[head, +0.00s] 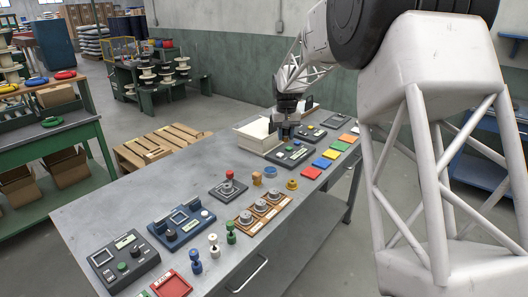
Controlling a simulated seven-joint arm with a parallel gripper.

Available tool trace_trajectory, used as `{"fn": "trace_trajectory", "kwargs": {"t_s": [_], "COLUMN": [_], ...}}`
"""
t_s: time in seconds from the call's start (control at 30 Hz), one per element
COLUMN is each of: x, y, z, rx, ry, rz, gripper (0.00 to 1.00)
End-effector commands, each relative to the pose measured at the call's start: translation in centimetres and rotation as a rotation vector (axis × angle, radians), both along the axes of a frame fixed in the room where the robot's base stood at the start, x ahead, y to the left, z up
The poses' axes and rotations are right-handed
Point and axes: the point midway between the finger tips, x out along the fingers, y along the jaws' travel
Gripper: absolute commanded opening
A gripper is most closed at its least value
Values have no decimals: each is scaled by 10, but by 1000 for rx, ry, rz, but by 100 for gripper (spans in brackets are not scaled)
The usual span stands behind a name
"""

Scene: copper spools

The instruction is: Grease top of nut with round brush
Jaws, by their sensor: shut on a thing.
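My gripper (287,122) is at the far part of the grey bench, between an open white box and a dark panel with green buttons. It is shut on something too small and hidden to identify. Three grey, round, nut-like pieces (259,205) sit in a row on a brown wooden holder mid-bench. A blue piece (195,262), a white piece (213,246) and a green piece (231,233) stand upright at the near edge. I cannot tell whether any of them is the round brush.
A red-topped device (229,185), blue ring (270,172) and yellow piece (292,184) stand mid-bench. Coloured tiles (321,162) line the right edge.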

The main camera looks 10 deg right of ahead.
Motion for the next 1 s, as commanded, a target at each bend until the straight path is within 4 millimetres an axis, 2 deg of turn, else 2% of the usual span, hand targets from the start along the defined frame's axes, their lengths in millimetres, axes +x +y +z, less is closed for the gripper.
{"fn": "trace_trajectory", "kwargs": {"t_s": [0.37, 0.57, 0.77, 1.0], "x": [0, 0, -2, -10], "y": [0, 10, 40, 100], "z": [0, -3, -13, -34], "rx": [0, 0, 0, 0], "ry": [0, 0, 0, 1], "rz": [0, 2, 4, 6], "gripper": [11, 11, 11, 11]}}
